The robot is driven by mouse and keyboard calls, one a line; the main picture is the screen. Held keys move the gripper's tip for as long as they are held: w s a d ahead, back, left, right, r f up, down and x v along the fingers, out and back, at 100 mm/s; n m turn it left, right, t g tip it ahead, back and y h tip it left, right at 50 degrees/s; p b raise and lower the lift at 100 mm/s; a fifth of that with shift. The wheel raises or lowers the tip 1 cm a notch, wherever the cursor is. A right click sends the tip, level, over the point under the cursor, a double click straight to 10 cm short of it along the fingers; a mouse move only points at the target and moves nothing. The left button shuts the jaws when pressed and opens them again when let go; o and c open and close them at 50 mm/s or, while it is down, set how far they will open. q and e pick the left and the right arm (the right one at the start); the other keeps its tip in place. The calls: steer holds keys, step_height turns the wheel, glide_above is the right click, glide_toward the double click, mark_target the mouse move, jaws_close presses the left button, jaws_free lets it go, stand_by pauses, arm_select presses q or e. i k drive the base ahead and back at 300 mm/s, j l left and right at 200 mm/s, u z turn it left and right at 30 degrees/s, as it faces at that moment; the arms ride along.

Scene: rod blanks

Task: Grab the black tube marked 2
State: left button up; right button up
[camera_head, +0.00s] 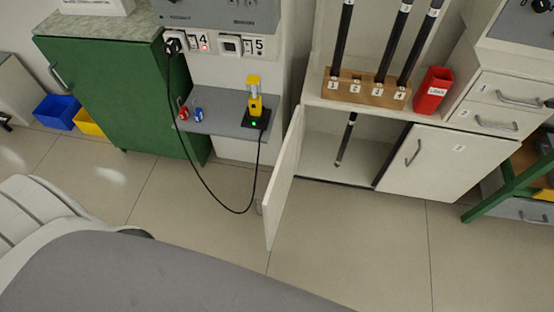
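Three long black tubes stand upright in a wooden rack with numbered labels (366,89): a left one (341,45), a middle one (392,45) and a right one (417,45). Their tops run out of the picture. The second place from the left in the rack looks empty. Another black tube with light end bands (346,140) leans inside the open lower cabinet (318,150) below the rack. Neither of my grippers is in view.
The cabinet's left door (284,182) stands open into the floor space; its right door (430,165) is shut. A red bin (433,90) stands right of the rack. A small shelf (215,123) holds a yellow device (255,98) with a hanging cable. The floor in front is clear.

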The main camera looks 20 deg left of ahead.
mark_target(352, 119)
steer(key=j+z, duration=0.2)
steer(key=j, duration=0.5)
steer(key=j+z, duration=0.2)
steer(key=j, duration=0.5)
steer(key=k+j+z, duration=0.2)
steer(key=j, duration=0.5)
steer(key=i, duration=0.05)
